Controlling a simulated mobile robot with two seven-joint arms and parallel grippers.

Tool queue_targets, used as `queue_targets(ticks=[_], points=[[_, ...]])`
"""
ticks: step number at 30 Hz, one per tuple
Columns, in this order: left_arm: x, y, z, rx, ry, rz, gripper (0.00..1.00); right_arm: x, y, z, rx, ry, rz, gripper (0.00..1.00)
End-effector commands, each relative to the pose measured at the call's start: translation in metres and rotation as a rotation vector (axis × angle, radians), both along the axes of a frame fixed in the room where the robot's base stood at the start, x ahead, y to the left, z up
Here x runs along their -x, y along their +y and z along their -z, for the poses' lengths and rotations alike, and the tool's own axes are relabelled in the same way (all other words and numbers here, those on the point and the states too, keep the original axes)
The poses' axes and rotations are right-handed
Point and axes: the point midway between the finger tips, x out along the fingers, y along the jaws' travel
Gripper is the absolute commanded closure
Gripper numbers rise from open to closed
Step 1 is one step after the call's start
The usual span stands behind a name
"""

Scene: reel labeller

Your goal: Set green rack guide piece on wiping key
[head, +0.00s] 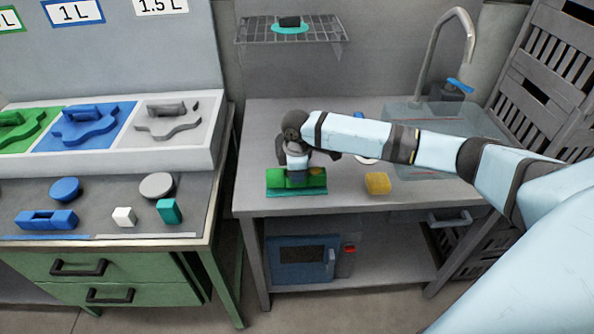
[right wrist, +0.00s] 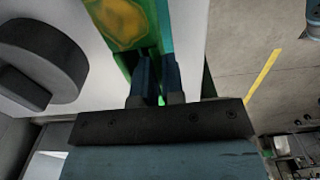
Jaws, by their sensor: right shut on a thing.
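The green rack guide piece (head: 277,181) is a green block at the front left of the grey counter. My right gripper (head: 298,172) is above it, pointing down and shut on it. In the right wrist view my two blue fingers (right wrist: 158,75) close on green material; the green piece (right wrist: 125,25) shows there with a yellow-brown patch. A thin teal strip (head: 296,192) shows along the block's lower front edge. I cannot tell whether this strip is the wiping key, or whether the block rests on it. My left gripper is out of view.
A yellow sponge (head: 377,183) lies right of the block. A sink with a tap (head: 460,40) is behind at the right. A wire shelf (head: 290,30) hangs at the back. The left bench holds blue, white, grey and teal pieces (head: 169,211). The counter's front edge is close.

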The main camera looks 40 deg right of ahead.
Motion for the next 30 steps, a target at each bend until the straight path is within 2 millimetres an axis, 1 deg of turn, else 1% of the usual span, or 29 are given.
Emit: queue_targets(ticks=[4,5,6,8,16,20,21,23,30], points=[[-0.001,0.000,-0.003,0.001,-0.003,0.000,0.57,0.000,0.000,0.002,0.000,-0.001,0.000,1.00],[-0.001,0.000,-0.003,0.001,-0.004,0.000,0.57,0.000,0.000,0.002,0.000,0.000,0.000,0.89],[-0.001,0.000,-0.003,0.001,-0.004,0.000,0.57,0.000,0.000,0.002,0.000,0.000,0.000,0.79],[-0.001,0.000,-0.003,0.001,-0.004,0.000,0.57,0.000,0.000,0.002,0.000,0.000,0.000,0.66],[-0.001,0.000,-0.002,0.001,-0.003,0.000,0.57,0.000,0.000,0.002,0.001,-0.001,0.000,0.65],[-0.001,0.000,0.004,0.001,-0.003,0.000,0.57,-0.001,-0.001,-0.005,0.002,-0.003,0.000,0.65],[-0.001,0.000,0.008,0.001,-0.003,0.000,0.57,-0.001,-0.001,-0.010,0.002,-0.005,-0.001,0.65],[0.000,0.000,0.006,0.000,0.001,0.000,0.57,-0.001,0.000,-0.023,0.001,-0.003,0.000,0.65],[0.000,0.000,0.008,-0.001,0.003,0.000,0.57,-0.001,0.000,-0.077,0.000,-0.004,0.000,0.65]])
